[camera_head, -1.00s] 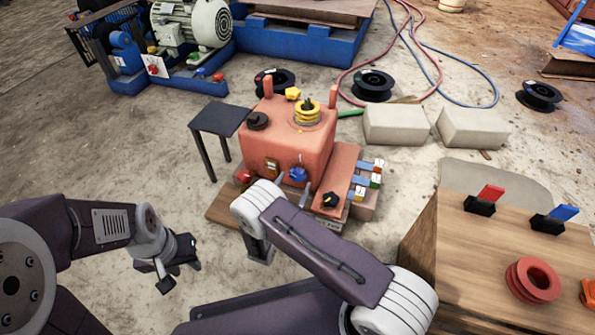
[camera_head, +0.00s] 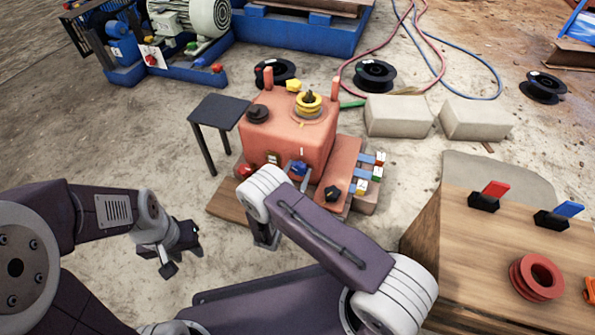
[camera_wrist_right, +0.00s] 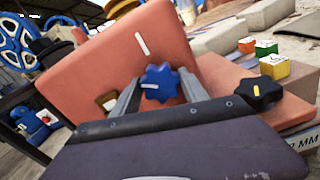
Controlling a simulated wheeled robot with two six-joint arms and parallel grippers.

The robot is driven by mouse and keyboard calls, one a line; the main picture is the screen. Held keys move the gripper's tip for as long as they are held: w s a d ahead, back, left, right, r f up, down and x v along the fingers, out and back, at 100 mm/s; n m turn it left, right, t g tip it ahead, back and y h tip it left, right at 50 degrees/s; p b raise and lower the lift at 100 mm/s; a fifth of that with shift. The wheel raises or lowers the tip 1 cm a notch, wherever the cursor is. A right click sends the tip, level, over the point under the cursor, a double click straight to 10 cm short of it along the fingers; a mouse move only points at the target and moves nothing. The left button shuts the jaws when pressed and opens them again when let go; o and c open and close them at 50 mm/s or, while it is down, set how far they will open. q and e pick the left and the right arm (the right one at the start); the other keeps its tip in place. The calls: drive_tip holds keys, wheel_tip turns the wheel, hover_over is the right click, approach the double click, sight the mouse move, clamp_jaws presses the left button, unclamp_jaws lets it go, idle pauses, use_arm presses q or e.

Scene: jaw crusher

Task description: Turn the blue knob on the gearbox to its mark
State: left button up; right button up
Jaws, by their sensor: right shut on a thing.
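The salmon gearbox (camera_head: 285,130) stands on a wooden board in the middle of the head view. Its blue knob (camera_head: 298,168) is on the near face, partly hidden by my right arm. In the right wrist view the blue knob (camera_wrist_right: 160,78) sits between the two fingers of my right gripper (camera_wrist_right: 163,92), which is shut on it. The knob's white pointer line points left, while the white mark (camera_wrist_right: 142,43) on the gearbox face lies above the knob, slightly left. My left gripper (camera_head: 184,258) is open and empty over bare floor, left of the gearbox.
A small dark table (camera_head: 217,112) stands left of the gearbox. A wooden bench (camera_head: 470,240) with levers and a red spool (camera_head: 536,278) is at right.

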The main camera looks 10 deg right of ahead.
drive_tip(key=m+p, duration=0.2)
drive_tip(key=shift+r+m, duration=0.15)
drive_tip(key=shift+m, duration=0.25)
drive_tip(key=m+p, duration=0.1)
drive_tip(key=m, duration=0.1)
drive_tip(key=shift+s+m, duration=0.1)
drive_tip(key=shift+m, duration=0.2)
drive_tip(key=m+p, duration=0.2)
drive_tip(key=m, duration=0.1)
drive_tip(key=shift+d+f+m+p, duration=0.1)
drive_tip(key=shift+f+m+p, duration=0.15)
drive_tip(key=shift+m+p, duration=0.9)
drive_tip(key=shift+m+b, duration=0.35)
drive_tip(key=shift+m, duration=0.1)
drive_tip(key=o, duration=1.4)
